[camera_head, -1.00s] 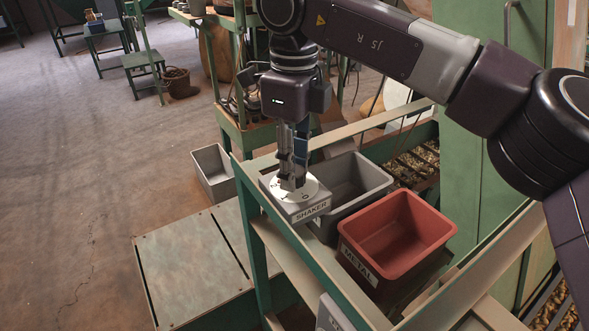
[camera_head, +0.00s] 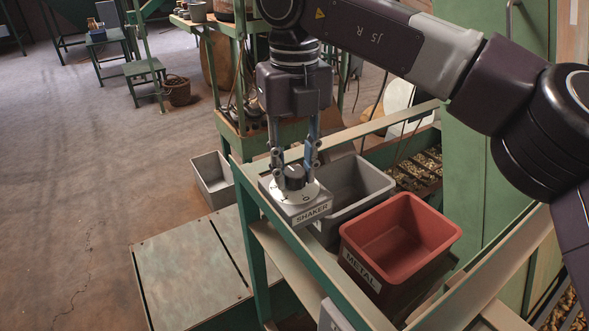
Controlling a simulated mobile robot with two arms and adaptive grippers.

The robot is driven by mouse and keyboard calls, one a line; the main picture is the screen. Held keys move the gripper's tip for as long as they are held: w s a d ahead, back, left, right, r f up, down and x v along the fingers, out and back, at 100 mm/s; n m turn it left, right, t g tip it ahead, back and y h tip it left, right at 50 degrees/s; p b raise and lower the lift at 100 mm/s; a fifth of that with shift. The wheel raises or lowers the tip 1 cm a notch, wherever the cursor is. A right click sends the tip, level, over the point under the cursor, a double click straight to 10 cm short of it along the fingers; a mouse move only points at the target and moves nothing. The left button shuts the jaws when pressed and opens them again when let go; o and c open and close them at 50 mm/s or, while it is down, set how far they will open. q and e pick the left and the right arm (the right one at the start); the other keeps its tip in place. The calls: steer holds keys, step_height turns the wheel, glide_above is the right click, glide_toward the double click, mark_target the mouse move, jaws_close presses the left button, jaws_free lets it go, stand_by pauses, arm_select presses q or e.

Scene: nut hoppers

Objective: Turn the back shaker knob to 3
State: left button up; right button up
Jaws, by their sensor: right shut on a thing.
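The back shaker box, labelled "SHAKER" (camera_head: 310,213), sits on the green frame's rail, with a pale round dial on top. The dark back shaker knob (camera_head: 293,178) stands in the middle of the dial. My right gripper (camera_head: 294,168) points straight down over it, one finger on each side, and is shut on the knob. The dial marks are too small and partly covered, so I cannot tell which number the knob points to. My left gripper is not in view.
A grey bin (camera_head: 352,186) stands right beside the shaker box. A red bin (camera_head: 401,238) is nearer, by a "METAL" label (camera_head: 361,270). Part of another grey box (camera_head: 333,318) shows at the bottom edge. Open floor (camera_head: 90,190) lies to the left.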

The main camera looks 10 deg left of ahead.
mark_target(294, 172)
steer(key=shift+o, duration=0.2)
steer(key=shift+w+r+m, duration=0.1)
steer(key=shift+r+m, duration=0.05)
steer(key=shift+m, duration=0.15)
steer(key=o, duration=1.1)
step_height(294, 172, up, 12)
steer(key=shift+f, duration=0.1)
stand_by(0.4)
